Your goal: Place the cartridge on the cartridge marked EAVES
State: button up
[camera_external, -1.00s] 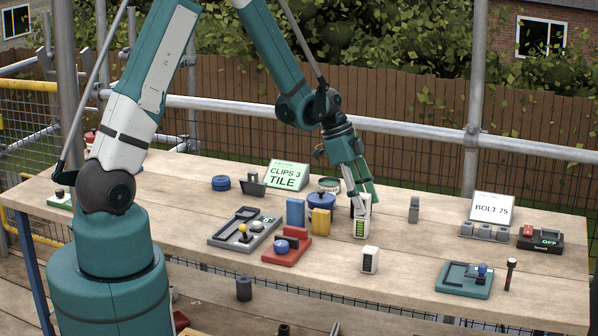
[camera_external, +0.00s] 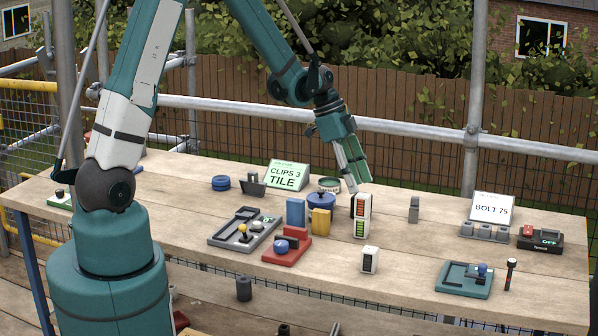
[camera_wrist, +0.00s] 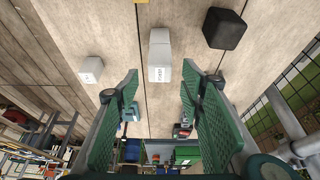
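A white cartridge with an orange-red striped face (camera_external: 361,206) sits upright on a white cartridge with a green striped face (camera_external: 360,229), forming a two-high stack on the bench. No EAVES marking is readable. My gripper (camera_external: 359,184) is just above the stack, with its fingers apart and empty. In the wrist view, my gripper (camera_wrist: 160,85) is wide open, and the white stack top (camera_wrist: 160,55) shows beyond the fingertips, small lettering on it unreadable. A third white cartridge (camera_external: 369,260) stands alone nearer the front edge.
Blue (camera_external: 295,212) and yellow (camera_external: 320,222) blocks stand left of the stack, with a red tray (camera_external: 287,251) in front of them. A grey block (camera_external: 414,210) stands to the right. A teal tray (camera_external: 463,280) lies at front right. The wood between is clear.

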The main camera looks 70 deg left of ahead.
jog(key=shift+v, duration=2.8)
jog(key=s+d+r+n+t+y, duration=0.15)
jog(key=s+d+r+n, duration=0.35)
jog(key=s+d+r, duration=0.8)
jog(key=s+d+r+n+t+y, duration=0.1)
jog(key=s+d+r+n, duration=0.1)
jog(key=s+d, duration=0.2)
jog(key=s+d+r+n+t, duration=0.1)
jog(key=s+d, duration=0.3)
jog(key=s, duration=0.7)
jog(key=shift+d+r+n+y, duration=0.35)
jog(key=shift+r+n, duration=0.15)
jog(key=shift+r, duration=0.2)
